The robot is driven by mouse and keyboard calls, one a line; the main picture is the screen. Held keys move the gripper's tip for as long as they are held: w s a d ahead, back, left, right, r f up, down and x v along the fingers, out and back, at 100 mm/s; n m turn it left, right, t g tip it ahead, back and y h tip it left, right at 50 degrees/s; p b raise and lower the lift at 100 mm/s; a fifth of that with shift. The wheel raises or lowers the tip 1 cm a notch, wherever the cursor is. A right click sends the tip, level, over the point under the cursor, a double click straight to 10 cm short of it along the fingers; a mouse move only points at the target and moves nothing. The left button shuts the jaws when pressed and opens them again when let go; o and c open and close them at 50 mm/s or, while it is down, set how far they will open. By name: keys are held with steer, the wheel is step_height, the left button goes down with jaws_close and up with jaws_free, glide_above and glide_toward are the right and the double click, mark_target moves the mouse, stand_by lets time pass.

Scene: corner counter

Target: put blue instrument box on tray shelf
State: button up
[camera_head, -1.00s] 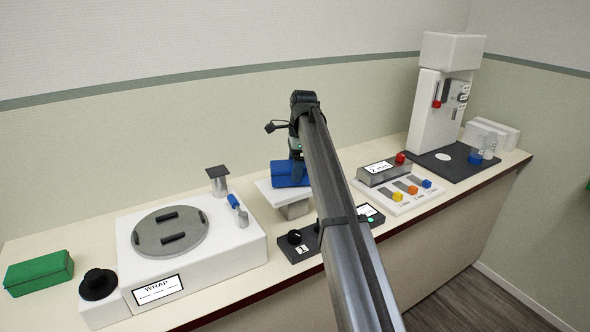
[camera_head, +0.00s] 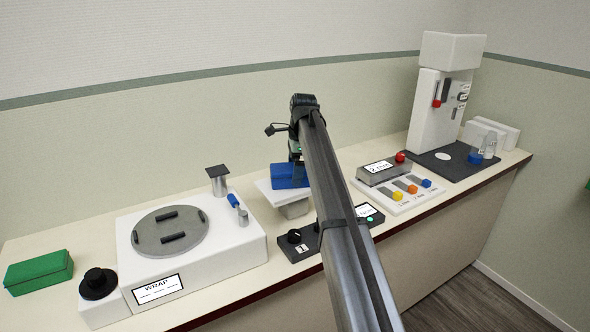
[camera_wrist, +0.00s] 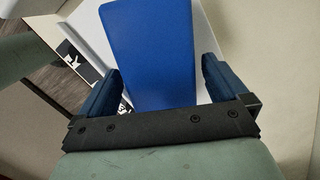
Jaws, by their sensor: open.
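The blue instrument box (camera_head: 288,177) rests on the white tray shelf (camera_head: 268,190), a raised plate on a short grey pedestal at the middle of the counter. In the wrist view the blue box (camera_wrist: 152,50) lies between the two fingers of my gripper (camera_wrist: 165,80), with the white shelf (camera_wrist: 88,28) beneath it. The fingers are open, with a visible gap on either side of the box. In the head view my gripper (camera_head: 297,160) is at the box, and my arm hides the box's right end and part of the shelf.
A white wrap unit with a grey turntable (camera_head: 170,230) stands to the left, with a green box (camera_head: 39,272) beyond it. A black knob panel (camera_head: 298,243) is in front of the shelf. A button panel (camera_head: 400,193) and a tall white dispenser (camera_head: 430,110) stand to the right.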

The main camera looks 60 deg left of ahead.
step_height(320, 180, up, 12)
steer(key=w, duration=0.1)
steer(key=shift+w+d, duration=0.15)
steer(key=shift+d, duration=0.15)
stand_by(0.6)
